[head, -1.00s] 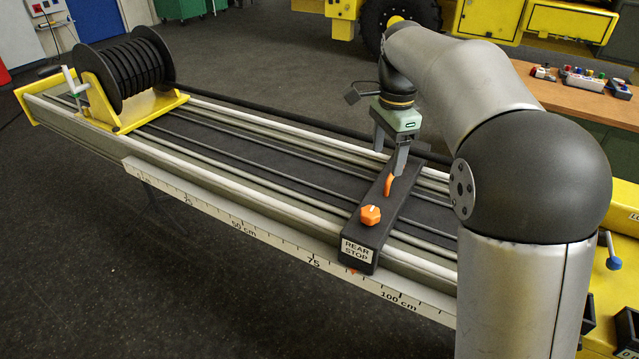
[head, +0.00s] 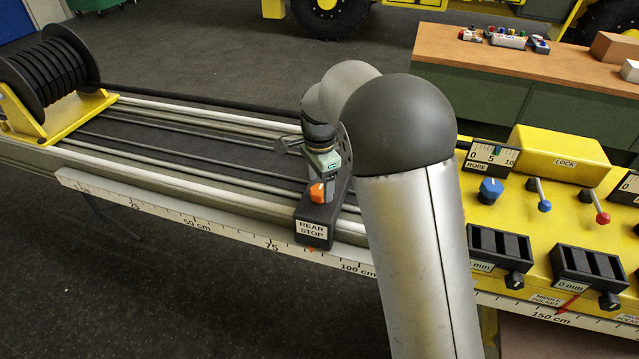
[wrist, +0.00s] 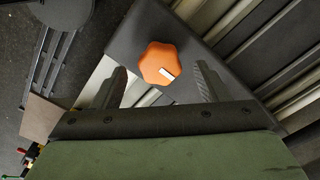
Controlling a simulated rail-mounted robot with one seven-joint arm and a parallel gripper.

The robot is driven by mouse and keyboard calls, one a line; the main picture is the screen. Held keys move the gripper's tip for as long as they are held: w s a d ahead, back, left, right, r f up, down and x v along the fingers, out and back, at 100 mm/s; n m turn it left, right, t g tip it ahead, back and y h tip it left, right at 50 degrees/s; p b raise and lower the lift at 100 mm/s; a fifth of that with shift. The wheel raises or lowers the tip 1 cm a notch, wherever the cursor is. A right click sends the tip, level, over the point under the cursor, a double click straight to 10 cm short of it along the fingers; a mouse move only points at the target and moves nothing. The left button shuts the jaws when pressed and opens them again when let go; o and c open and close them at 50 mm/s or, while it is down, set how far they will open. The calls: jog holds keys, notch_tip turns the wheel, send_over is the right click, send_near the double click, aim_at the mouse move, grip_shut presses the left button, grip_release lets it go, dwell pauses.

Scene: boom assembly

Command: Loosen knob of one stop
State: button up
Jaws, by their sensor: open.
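The rear stop (head: 315,215), a dark block with a "REAR STOP" label, lies across the rails, partly hidden by my arm. Its orange lobed knob (head: 317,193) is on top near the labelled end. In the wrist view the knob (wrist: 158,63) has a white mark pointing lower right. My gripper (wrist: 161,72) is open, with one finger on each side of the knob and a visible gap to each. In the head view my gripper (head: 319,182) is at the knob, its fingers hard to make out. The orange handle seen earlier on the stop is hidden.
A black spool (head: 45,75) on a yellow stand is at the left end of the rails. To the right is a yellow panel (head: 545,235) with levers and a blue knob (head: 490,190). A bench (head: 540,72) stands behind. The rails left of the stop are clear.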

jog(key=shift+f, duration=0.8)
jog(key=c, duration=1)
